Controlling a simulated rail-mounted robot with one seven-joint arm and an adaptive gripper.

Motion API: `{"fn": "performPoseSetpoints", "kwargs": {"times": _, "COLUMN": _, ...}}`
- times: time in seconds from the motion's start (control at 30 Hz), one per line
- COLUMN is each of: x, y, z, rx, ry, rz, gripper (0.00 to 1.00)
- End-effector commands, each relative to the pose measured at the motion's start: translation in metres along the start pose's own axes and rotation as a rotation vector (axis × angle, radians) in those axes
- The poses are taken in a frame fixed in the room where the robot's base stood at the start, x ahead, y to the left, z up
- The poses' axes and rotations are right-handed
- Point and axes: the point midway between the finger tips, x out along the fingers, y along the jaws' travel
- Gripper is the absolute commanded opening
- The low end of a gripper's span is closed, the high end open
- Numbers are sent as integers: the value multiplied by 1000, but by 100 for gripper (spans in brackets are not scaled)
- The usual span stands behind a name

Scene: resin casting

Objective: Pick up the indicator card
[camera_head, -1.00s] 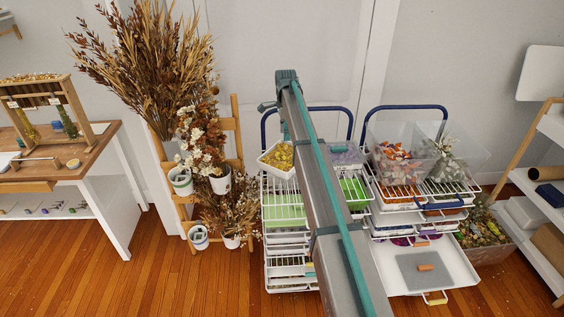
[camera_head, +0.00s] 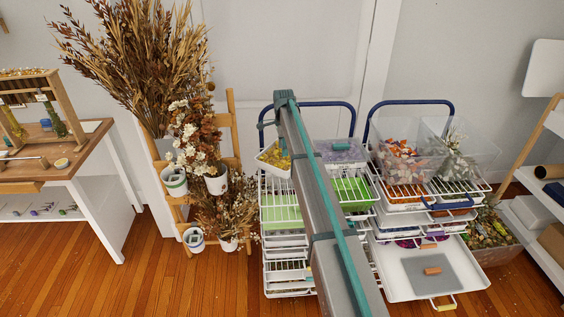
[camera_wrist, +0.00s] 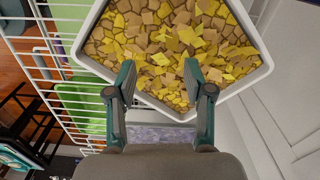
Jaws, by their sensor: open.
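I cannot make out a card that is surely the indicator card in either view. In the wrist view, my gripper (camera_wrist: 159,70) is open, with its two teal fingers apart and nothing between them. The fingertips overlap the near rim of a white bin (camera_wrist: 262,72) full of yellow and tan flat pieces (camera_wrist: 172,48). I cannot tell whether they touch it. The same bin shows in the head view (camera_head: 270,166) at the top of the left rack, partly behind my arm. The gripper is not clear in the head view.
A bin of purple material (camera_head: 341,150) stands right of my arm. The left wire rack (camera_head: 285,240) and right rack hold several trays. A pulled-out white tray (camera_head: 398,288) bears a grey mat (camera_head: 443,275) and an orange block (camera_head: 432,271). Dried plants (camera_head: 135,70) stand left.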

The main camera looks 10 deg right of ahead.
Motion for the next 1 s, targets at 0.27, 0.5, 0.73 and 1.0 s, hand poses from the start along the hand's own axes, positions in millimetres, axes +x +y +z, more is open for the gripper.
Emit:
{"fn": "performPoseSetpoints", "kwargs": {"times": 0.27, "x": 21, "y": 1, "z": 0, "rx": 0, "ry": 0, "rz": 2, "gripper": 52}}
{"fn": "performPoseSetpoints", "kwargs": {"times": 0.5, "x": 49, "y": 0, "z": 0, "rx": 0, "ry": 0, "rz": 0, "gripper": 52}}
{"fn": "performPoseSetpoints", "kwargs": {"times": 0.73, "x": 52, "y": 0, "z": 0, "rx": 0, "ry": 0, "rz": -1, "gripper": 52}}
{"fn": "performPoseSetpoints", "kwargs": {"times": 1.0, "x": 51, "y": 0, "z": 0, "rx": 0, "ry": 0, "rz": -1, "gripper": 7}}
